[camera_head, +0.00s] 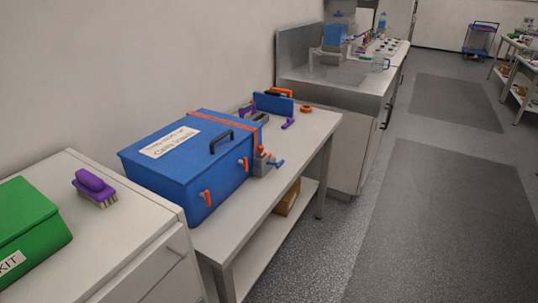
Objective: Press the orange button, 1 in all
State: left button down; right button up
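I cannot make out an orange button for certain. Small orange parts show on the table: two latches (245,164) on the front of a blue lidded box (190,175), and an orange ring (305,108) near the table's far right end. Orange tips also show on a small grey holder (262,166) beside the box, and an orange and black item (279,92) is by a blue panel (272,104). Neither of my grippers is in view.
A white cabinet (150,235) at the lower left carries a green case (30,225) and a purple brush (93,184). The table (262,205) has a lower shelf with a brown box (287,198). A sink counter (340,95) stands beyond. The floor aisle (440,230) at right is clear.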

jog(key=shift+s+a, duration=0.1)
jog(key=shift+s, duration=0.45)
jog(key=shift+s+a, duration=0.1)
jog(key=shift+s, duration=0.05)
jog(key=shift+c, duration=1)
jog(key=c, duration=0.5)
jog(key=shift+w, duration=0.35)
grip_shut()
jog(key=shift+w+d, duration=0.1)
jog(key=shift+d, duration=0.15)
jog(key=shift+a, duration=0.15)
